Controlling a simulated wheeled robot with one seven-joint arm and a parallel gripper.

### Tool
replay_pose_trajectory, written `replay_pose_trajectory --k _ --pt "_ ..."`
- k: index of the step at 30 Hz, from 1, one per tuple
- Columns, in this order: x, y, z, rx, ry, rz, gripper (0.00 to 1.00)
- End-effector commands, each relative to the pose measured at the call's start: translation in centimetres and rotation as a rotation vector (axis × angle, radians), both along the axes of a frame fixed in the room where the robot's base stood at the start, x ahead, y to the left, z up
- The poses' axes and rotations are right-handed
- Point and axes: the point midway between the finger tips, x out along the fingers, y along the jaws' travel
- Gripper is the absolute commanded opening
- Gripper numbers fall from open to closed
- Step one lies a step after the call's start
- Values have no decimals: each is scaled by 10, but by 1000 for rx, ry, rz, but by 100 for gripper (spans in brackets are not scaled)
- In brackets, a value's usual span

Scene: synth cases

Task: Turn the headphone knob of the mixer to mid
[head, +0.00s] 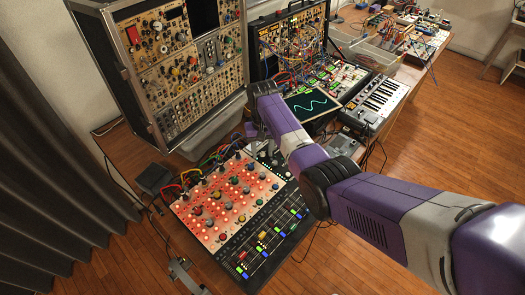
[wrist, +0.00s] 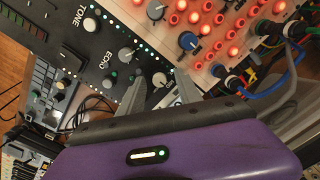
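The mixer (head: 222,222) lies on the table in the head view, with a glowing orange-red panel of coloured knobs and a black section of faders. In the wrist view its red-lit panel (wrist: 215,45) adjoins a black strip (wrist: 60,45) lettered TONE and ECHO, with several pale knobs. No headphone label is readable, so I cannot tell which knob is the headphone one. My gripper (wrist: 160,76) is over the black strip, its two grey fingers apart. A small pale knob (wrist: 158,79) shows between the fingertips; contact cannot be told. In the head view my arm mostly hides the fingers.
A tall synth rack (head: 170,65) stands behind the mixer. A screen with a wave (head: 311,104) and a keyboard (head: 375,101) stand to the right. Floor (head: 400,160) is clear at right.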

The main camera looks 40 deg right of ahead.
Motion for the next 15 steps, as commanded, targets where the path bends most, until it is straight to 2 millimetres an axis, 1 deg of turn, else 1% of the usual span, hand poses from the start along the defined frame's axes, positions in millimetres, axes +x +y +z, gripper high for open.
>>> replay_pose_trajectory --k 5,8,11,15 --pt "-1 0 0 0 2 0 41" --pt "0 0 4 1 1 0 41" --pt "0 0 15 -1 -1 0 41" --pt "1 0 38 0 -2 0 41"
